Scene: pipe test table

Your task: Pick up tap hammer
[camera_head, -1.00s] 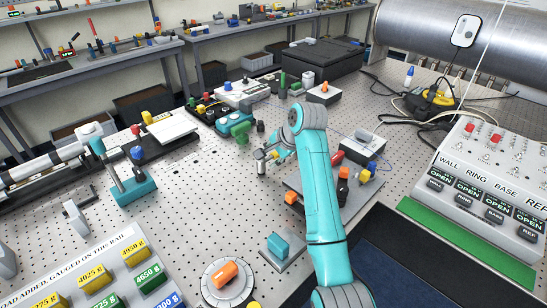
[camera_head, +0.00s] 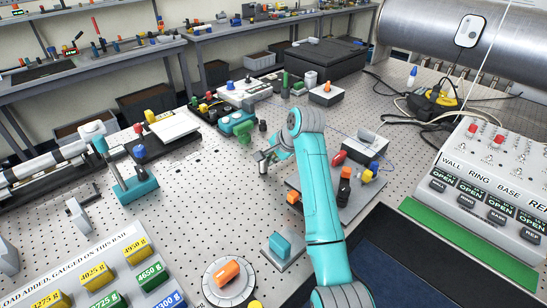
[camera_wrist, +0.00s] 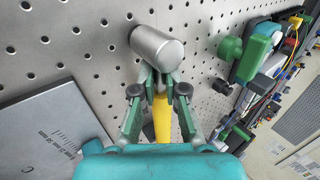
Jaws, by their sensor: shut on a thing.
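The tap hammer has a grey metal cylindrical head (camera_wrist: 158,48) and a yellow handle (camera_wrist: 162,118). My gripper (camera_wrist: 160,82) is shut on the hammer just below its head in the wrist view. The head lies just beyond the fingertips, and the handle runs back between the fingers. In the head view my gripper (camera_head: 271,155) is at the middle of the perforated table, with the small grey hammer head (camera_head: 262,167) at its tip. I cannot tell whether the hammer touches the table or hangs just above it.
A green and teal fixture (camera_head: 243,133) stands just behind my gripper. A grey plate with coloured parts (camera_head: 345,205) lies to the right, and a teal block on a plate (camera_head: 281,246) in front.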

